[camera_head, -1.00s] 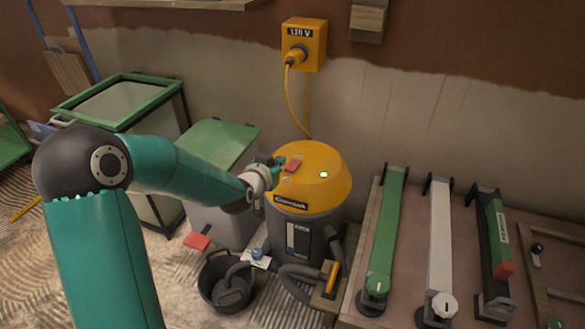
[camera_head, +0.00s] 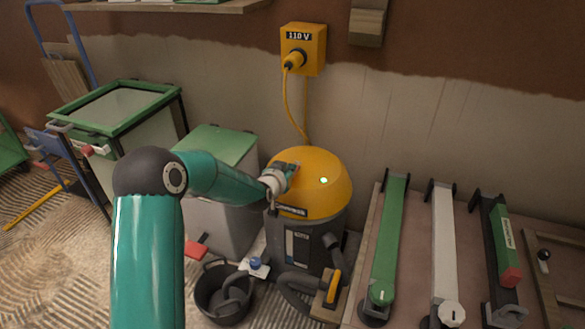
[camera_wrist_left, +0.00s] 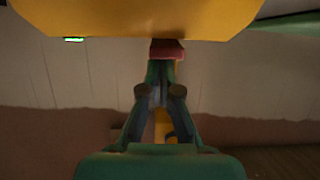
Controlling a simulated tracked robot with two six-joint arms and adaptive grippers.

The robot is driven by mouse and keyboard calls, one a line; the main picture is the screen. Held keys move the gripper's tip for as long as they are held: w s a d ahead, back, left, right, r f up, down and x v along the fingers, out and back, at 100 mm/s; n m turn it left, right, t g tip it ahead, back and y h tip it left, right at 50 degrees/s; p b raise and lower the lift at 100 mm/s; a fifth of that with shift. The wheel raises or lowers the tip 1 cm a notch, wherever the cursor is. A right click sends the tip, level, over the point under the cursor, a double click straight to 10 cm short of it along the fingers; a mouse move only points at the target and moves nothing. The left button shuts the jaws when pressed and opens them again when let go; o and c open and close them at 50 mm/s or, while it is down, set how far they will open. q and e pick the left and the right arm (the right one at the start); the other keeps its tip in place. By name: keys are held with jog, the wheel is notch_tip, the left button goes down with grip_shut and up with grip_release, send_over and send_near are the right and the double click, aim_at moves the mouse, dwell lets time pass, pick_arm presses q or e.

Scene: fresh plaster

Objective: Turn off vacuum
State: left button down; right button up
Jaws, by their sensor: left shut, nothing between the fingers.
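The yellow-domed vacuum (camera_head: 330,200) stands upright against the wall. A small green light (camera_head: 323,181) glows on its dome and also shows in the left wrist view (camera_wrist_left: 74,40). My left gripper (camera_head: 292,171) is shut and empty at the left side of the dome. In the left wrist view the closed fingertips (camera_wrist_left: 164,62) meet the red switch (camera_wrist_left: 166,49) at the dome's edge; they look in contact or very nearly so. In the head view the gripper mostly hides this switch. My right gripper is not in view.
A yellow 110 V socket box (camera_head: 303,50) with the plugged-in cable is on the wall above. A black bucket (camera_head: 223,293) stands in front, left of the hose. A green-lidded bin (camera_head: 215,145) is close beside the arm. A bench (camera_head: 408,290) with long tools lies right.

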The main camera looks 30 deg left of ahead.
pick_arm(q)
jog(key=shift+f, duration=0.2)
jog(key=shift+s+f+b, duration=0.15)
jog(key=shift+f+b, duration=0.2)
jog(key=shift+b, duration=0.2)
jog(key=shift+r, duration=0.25)
jog(key=shift+r+p, duration=0.5)
jog(key=shift+r, duration=0.15)
